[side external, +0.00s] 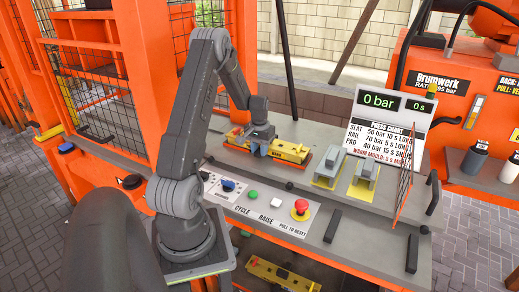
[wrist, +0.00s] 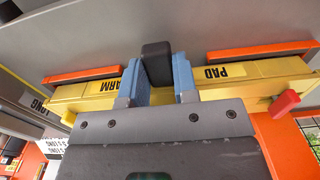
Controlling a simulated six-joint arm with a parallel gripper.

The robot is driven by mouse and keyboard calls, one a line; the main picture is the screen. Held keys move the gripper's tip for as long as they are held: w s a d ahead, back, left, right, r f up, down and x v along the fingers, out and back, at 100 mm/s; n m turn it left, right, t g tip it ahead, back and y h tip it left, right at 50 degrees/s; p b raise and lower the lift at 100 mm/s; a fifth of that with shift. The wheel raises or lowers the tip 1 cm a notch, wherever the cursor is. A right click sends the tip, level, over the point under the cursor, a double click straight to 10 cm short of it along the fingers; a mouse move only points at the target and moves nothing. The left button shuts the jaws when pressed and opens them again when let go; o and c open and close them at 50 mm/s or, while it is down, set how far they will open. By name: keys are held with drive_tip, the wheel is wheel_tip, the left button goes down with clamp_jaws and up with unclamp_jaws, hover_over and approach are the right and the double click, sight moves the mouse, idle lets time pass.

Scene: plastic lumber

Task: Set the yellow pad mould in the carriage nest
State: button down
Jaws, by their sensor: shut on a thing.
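The yellow pad mould (wrist: 225,76) is a long bar marked PAD, with part of the word WARM at its other end. In the side view the yellow mould (side external: 290,151) lies level along the orange-edged carriage nest (side external: 292,167) on the grey bench. My gripper (wrist: 159,82) is shut on the mould's black handle (wrist: 156,58), with a blue pad on each side. In the side view my gripper (side external: 258,146) hides the mould's middle. Orange nest edges (wrist: 262,52) show close along the mould. I cannot tell whether it touches the nest floor.
Two grey-and-yellow blocks (side external: 328,170) (side external: 364,181) stand to the right, before the press chart (side external: 383,135). The button panel (side external: 262,208) with a red stop button (side external: 300,208) lies in front. Another yellow mould (side external: 265,273) sits lower down. An orange mesh cage (side external: 115,80) stands at left.

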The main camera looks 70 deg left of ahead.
drive_tip(key=shift+a+f, duration=0.1)
drive_tip(key=shift+f, duration=0.3)
idle(0.4)
drive_tip(key=c, duration=0.8)
unclamp_jaws()
drive_tip(key=shift+f, duration=0.2)
drive_tip(key=o, duration=0.4)
drive_tip(key=shift+r, duration=0.1)
drive_tip(key=shift+r, duration=3.5)
